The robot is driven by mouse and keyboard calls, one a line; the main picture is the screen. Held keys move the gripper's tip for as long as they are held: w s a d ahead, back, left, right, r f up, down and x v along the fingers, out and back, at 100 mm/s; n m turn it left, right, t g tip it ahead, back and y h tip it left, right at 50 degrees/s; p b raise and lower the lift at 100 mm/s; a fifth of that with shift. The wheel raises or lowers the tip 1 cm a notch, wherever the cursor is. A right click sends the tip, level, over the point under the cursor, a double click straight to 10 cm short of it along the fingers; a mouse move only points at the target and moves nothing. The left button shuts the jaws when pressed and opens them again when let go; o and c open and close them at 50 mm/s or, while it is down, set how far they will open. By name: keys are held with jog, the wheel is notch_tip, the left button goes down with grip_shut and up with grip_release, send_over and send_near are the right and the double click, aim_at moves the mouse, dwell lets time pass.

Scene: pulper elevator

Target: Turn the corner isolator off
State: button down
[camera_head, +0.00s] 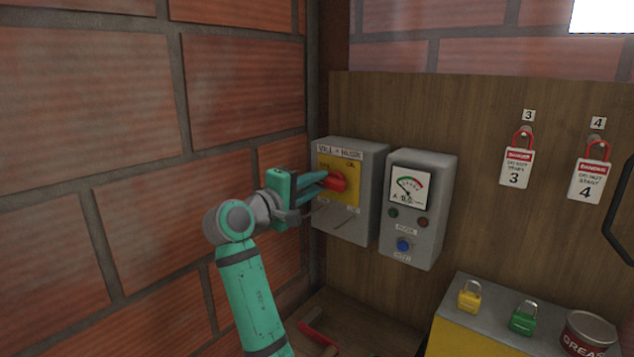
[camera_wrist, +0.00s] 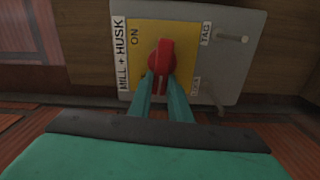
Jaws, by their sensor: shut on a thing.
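The corner isolator (camera_head: 349,225) is a grey box with a yellow plate and a red rotary handle (camera_head: 335,182), mounted on the wooden panel by the brick corner. In the wrist view the isolator (camera_wrist: 226,67) carries the labels MILL + HUSK, ON, TAG and LOCK. Its red handle (camera_wrist: 161,57) stands in the middle of the yellow plate. My gripper (camera_head: 322,184) reaches in from the left. Its two teal fingers are shut on the handle's near end, also seen in the wrist view (camera_wrist: 163,84). The fingers hide part of the handle and plate, including any OFF mark.
A grey meter box (camera_head: 414,246) with a blue knob stands close right of the isolator. Red-shackled tags 3 (camera_head: 515,169) and 4 (camera_head: 588,181) hang further right. A yellow padlock (camera_head: 469,298), green padlock (camera_head: 523,318) and grease tin (camera_head: 588,335) sit lower right. The brick wall is close left.

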jog(key=shift+f+n, duration=0.2)
jog(key=shift+n, duration=0.3)
jog(key=c, duration=1.6)
grip_release()
jog(key=shift+c, duration=0.2)
jog(key=v, duration=1.1)
